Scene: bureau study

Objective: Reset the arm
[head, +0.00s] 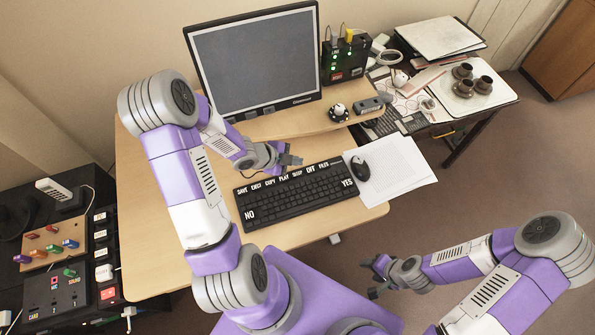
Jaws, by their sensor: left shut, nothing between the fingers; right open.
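My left arm reaches up over the left part of the wooden desk (150,220). Its gripper (290,160) is shut and empty, above the desk between the monitor and the black keyboard (295,195). My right gripper (372,278) is open and empty, out past the desk's front right edge and over the floor. My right arm comes in from the lower right and is bent.
A monitor (255,60) and a black box with green lights (345,60) stand at the back. A mouse (360,168) lies on white papers (405,165). A side table (500,92) holds dark cups. A black panel cabinet (75,255) stands left. Floor (480,185) is clear at right.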

